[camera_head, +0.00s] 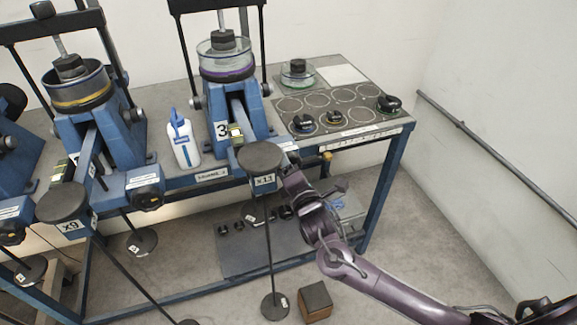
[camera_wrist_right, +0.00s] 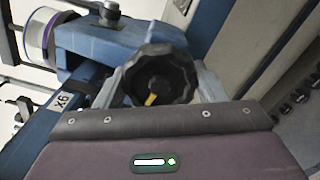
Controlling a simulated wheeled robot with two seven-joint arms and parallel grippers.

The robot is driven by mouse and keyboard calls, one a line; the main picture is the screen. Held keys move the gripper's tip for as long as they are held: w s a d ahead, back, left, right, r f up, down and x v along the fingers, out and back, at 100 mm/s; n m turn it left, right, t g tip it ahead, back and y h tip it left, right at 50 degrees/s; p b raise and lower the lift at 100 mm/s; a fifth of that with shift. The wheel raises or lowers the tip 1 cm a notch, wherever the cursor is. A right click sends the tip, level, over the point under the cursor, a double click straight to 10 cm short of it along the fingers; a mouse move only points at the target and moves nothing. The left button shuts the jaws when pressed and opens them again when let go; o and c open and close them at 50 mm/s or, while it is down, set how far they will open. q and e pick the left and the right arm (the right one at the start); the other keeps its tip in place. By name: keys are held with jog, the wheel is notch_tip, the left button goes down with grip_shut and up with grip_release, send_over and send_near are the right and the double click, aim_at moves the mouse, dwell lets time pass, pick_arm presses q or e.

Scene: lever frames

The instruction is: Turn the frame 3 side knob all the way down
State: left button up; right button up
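In the head view the knob is mostly hidden by my right gripper (camera_head: 290,178). In the wrist view my right gripper's pale fingers (camera_wrist_right: 158,88) stand on either side of the knob, very close to its rim. Whether they press on it I cannot tell. My left gripper is not in view.
The round x13 lever end (camera_head: 262,158) is just left of my right gripper, with a hanging rod below. A white bottle (camera_head: 183,140) stands left of frame 3. Floor at right is clear.

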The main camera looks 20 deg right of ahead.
jog(key=o, duration=0.3)
jog(key=shift+w, duration=0.2)
jog(key=shift+o, duration=0.2)
jog(key=shift+s, duration=0.15)
jog(key=shift+s+r+p, duration=0.1)
jog(key=shift+s+p, duration=0.2)
jog(key=shift+p, duration=0.25)
jog(key=s+p, duration=0.3)
jog(key=s, duration=0.2)
jog(key=shift+s+d, duration=0.1)
